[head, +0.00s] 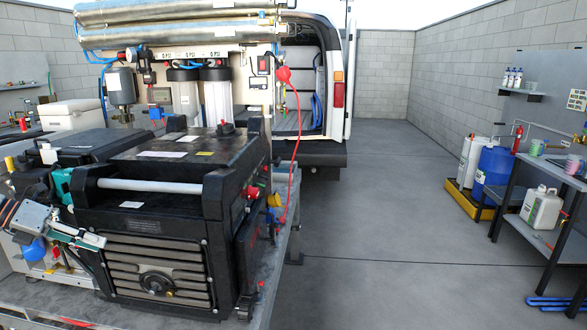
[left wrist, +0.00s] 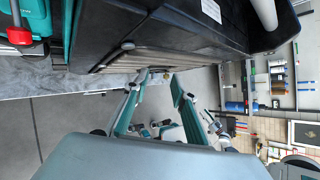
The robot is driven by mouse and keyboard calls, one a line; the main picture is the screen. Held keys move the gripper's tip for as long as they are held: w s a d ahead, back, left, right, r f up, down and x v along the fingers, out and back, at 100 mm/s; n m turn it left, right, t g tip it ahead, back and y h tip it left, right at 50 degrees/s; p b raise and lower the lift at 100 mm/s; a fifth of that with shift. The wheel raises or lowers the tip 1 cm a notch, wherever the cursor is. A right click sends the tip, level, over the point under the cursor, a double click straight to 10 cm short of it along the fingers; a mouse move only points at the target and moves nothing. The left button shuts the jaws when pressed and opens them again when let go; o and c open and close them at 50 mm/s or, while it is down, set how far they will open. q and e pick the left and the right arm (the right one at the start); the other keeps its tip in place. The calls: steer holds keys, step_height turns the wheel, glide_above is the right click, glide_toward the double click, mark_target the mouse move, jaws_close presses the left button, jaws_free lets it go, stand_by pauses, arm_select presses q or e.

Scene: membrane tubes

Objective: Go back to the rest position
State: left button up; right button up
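My left gripper (head: 98,243) is at the lower left of the head view, in front of the left part of the black machine's slatted face. In the left wrist view its two teal-and-grey fingers (left wrist: 158,80) are spread apart with nothing seen between them. The black machine (head: 150,225) with a white bar and slatted front stands on a grey bench. Its dark underside and slats also show in the left wrist view (left wrist: 160,52). Long silvery membrane tubes (head: 180,32) lie across the top of the rack behind it. My right gripper is out of view.
A white van (head: 340,100) stands open behind the rack. At right are a blue drum (head: 494,170) in a yellow tray (head: 468,203), a dark shelf table (head: 545,175) and a white canister (head: 541,208). The grey floor (head: 400,220) between is clear.

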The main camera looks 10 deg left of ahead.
arm_select(q)
steer(key=s+d+f+n+t, duration=0.25)
steer(key=d+f+n, duration=0.2)
steer(key=f, duration=0.55)
steer(key=s+d+f+n+t+y, duration=0.1)
steer(key=s+d+f+n, duration=0.35)
steer(key=f, duration=0.55)
steer(key=s+d+f+n+t, duration=0.2)
steer(key=d+f+n, duration=0.3)
steer(key=f, duration=0.4)
steer(key=s+d+f+n+y, duration=0.1)
steer(key=s+d+f+n, duration=0.2)
steer(key=d+n, duration=0.3)
steer(key=s+d+f+n+g+y, duration=0.1)
steer(key=s+d+f+n, duration=0.3)
steer(key=d, duration=0.8)
steer(key=s+d+f+n+g+y, duration=0.1)
steer(key=s+d+f+n+y, duration=0.1)
steer(key=d+n, duration=0.6)
step_height(320, 180, down, 2)
steer(key=shift+s+d+f, duration=0.2)
steer(key=shift+s+d, duration=0.5)
steer(key=shift+d, duration=0.05)
steer(key=shift+o, duration=0.3)
